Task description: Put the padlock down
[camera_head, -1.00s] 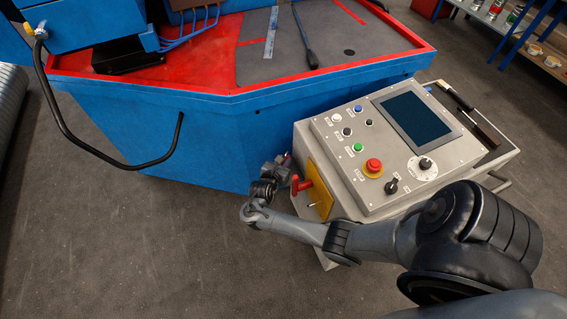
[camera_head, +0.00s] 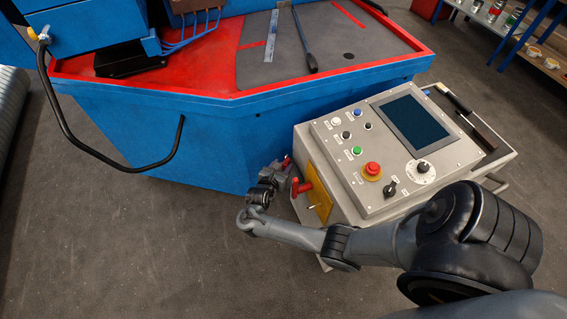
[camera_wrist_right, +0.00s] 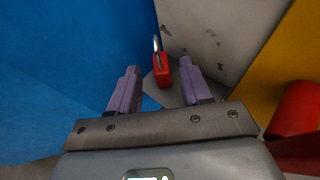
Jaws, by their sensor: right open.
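The red padlock (camera_wrist_right: 161,70) with its metal shackle shows in the right wrist view, beside the grey side of the control cabinet. My right gripper (camera_wrist_right: 159,68) is open, its two purple fingers on either side of the padlock with gaps visible. I cannot tell what the padlock rests on or hangs from. In the head view my right gripper (camera_head: 284,164) is small, between the blue machine and the cabinet; the padlock is hard to make out there. My left gripper is not in view.
The grey control cabinet (camera_head: 378,205) has a yellow plate (camera_head: 318,196) with a red handle (camera_head: 302,187) close to my right gripper. The blue machine (camera_head: 215,135) stands on the other side. Open floor (camera_head: 130,240) lies at the left front.

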